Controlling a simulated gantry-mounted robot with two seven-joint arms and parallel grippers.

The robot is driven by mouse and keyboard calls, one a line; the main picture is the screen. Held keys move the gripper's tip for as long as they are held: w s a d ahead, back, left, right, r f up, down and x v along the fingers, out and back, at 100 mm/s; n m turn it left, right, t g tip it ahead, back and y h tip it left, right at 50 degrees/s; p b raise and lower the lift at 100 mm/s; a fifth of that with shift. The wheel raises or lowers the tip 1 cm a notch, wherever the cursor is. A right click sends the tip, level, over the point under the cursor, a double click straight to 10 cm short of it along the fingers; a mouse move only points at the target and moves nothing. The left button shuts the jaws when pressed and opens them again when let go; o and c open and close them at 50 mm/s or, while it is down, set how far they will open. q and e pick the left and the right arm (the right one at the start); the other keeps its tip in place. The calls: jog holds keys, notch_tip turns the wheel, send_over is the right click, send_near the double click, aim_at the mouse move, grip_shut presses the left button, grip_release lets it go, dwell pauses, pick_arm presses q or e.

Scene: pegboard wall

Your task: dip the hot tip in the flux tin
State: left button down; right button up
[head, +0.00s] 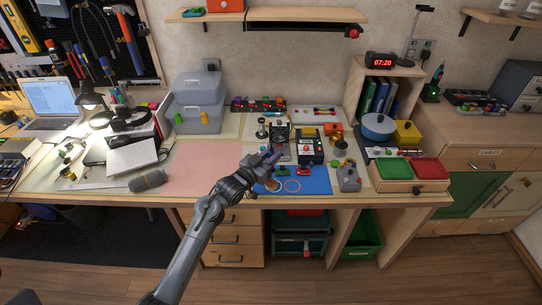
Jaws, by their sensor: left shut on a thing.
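My left gripper (264,166) is over the back left part of the blue mat, shut on a slim purple-handled tool (273,157). The tool looks like the soldering iron. Its hot tip is too small to make out. A small round amber tin (272,185), which may be the flux tin, sits on the left part of the blue mat (318,186), just in front of the gripper. The gripper partly covers that area, and I cannot tell whether the tip touches anything. My right gripper is not in view.
An orange ring (292,186) and small red pieces (303,170) lie on the mat. A black device (311,150) stands behind it, and a grey device (348,178) stands to its right. The pink mat (205,168) is mostly clear.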

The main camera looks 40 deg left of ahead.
pick_arm(q)
jog(key=shift+p, duration=0.75)
dwell(1.0)
jog(key=shift+f, duration=0.25)
dwell(0.8)
jog(key=shift+f+b, duration=0.3)
jog(key=shift+f, duration=0.1)
dwell(0.5)
dwell(0.6)
jog(key=shift+p, duration=0.3)
dwell(0.8)
dwell(0.4)
